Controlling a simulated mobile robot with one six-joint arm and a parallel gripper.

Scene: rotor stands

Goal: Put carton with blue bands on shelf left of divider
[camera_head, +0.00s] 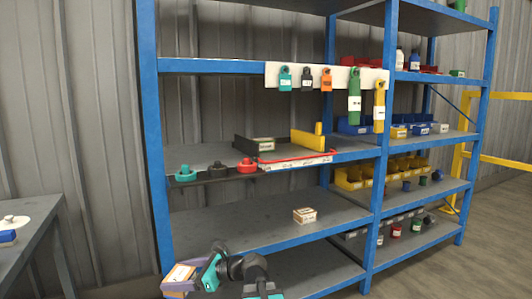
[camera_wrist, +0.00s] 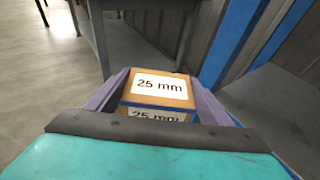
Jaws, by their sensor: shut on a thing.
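My gripper (camera_head: 183,277) is at the bottom left of the head view, in front of the blue rack's left post. Its purple fingers are shut on a brown carton (camera_wrist: 160,88), one on each side in the wrist view. The carton has white "25 mm" labels, and a dark blue band shows by its edge; the rest is hidden. The carton also shows in the head view (camera_head: 179,273). The middle shelf (camera_head: 205,156) holds a dark upright panel (camera_head: 245,143) and a yellow upright piece (camera_head: 308,140); I cannot tell which is the divider.
Another carton (camera_head: 305,215) stands on the lower shelf (camera_head: 225,225). Teal, black and red knobs (camera_head: 247,166) line the middle shelf's front left. A tag board (camera_head: 335,78) hangs above. A grey table (camera_head: 35,225) is at the left. The lower shelf's left part is clear.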

